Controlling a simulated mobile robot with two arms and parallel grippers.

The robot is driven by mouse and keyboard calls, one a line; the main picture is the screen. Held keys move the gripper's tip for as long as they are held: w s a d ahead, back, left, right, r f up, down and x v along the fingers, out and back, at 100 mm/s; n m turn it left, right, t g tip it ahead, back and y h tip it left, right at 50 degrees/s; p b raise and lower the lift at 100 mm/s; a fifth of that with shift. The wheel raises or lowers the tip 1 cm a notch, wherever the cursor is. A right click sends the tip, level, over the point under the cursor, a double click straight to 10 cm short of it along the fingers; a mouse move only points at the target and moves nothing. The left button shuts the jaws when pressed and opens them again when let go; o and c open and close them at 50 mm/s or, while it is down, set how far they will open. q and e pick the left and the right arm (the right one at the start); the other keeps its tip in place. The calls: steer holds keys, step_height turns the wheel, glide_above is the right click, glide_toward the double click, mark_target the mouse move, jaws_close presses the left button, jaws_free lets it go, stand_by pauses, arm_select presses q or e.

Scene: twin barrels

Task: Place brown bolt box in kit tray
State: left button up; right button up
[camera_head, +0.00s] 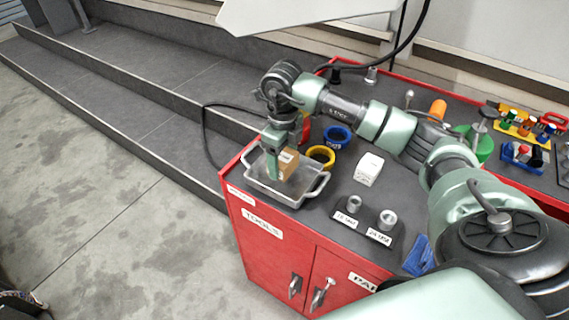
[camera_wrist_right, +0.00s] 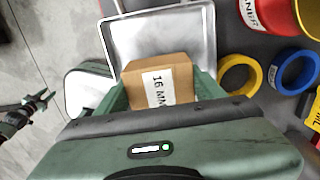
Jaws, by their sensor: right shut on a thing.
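The brown bolt box (camera_head: 288,163) is held in my right gripper (camera_head: 279,163), over the grey metal kit tray (camera_head: 317,189) at the left end of the red cabinet's top. In the right wrist view the box (camera_wrist_right: 157,72) sits between the two green fingers, its white label reading "16 MM". The tray (camera_wrist_right: 194,42) shows behind and beyond it. The fingers are shut on the box. I cannot tell whether the box touches the tray floor. My left gripper is not clearly in the head view; a dark green gripper-like part shows at the left of the right wrist view.
A yellow tape ring (camera_head: 321,156) and a blue ring (camera_head: 337,137) lie just right of the tray. A white box (camera_head: 368,169) and two labelled metal nuts (camera_head: 387,219) stand further right.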

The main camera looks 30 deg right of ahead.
steer(key=shift+w+d, duration=0.15)
steer(key=shift+d, duration=0.2)
steer(key=shift+f, duration=0.15)
step_height(320, 180, down, 3)
steer(key=shift+p, duration=0.65)
steer(key=shift+f, duration=0.3)
steer(key=o, duration=1.8)
